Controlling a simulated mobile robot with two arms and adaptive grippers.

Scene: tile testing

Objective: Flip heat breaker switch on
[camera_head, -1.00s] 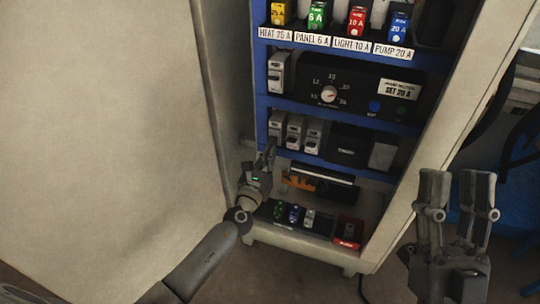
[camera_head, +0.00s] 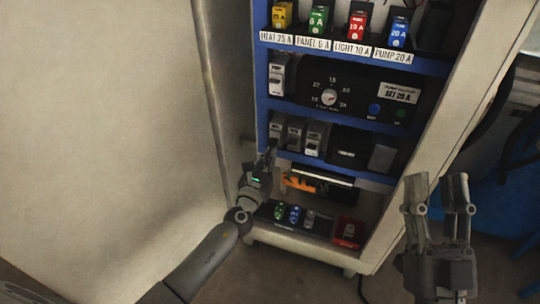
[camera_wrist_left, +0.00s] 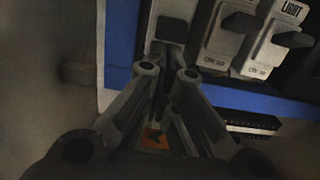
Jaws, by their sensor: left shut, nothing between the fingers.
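A row of three grey breakers sits on the cabinet's lower blue shelf. The leftmost breaker (camera_head: 276,129), which I take for the heat breaker, is directly above my left gripper (camera_head: 267,156). In the left wrist view this breaker (camera_wrist_left: 174,26) is partly hidden by the fingertips, and its label is out of frame. My left gripper (camera_wrist_left: 164,58) is shut and empty, with its tips at or just below the breaker's lower part; contact cannot be told. My right gripper (camera_head: 436,186) is open and empty, right of the cabinet.
The middle breaker (camera_head: 295,132) and the right one, marked LIGHT (camera_wrist_left: 284,38), stand close beside it. A blue shelf edge (camera_wrist_left: 230,94) runs below them. The open cabinet door (camera_head: 110,140) bounds the left side. A dial panel (camera_head: 335,96) is above.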

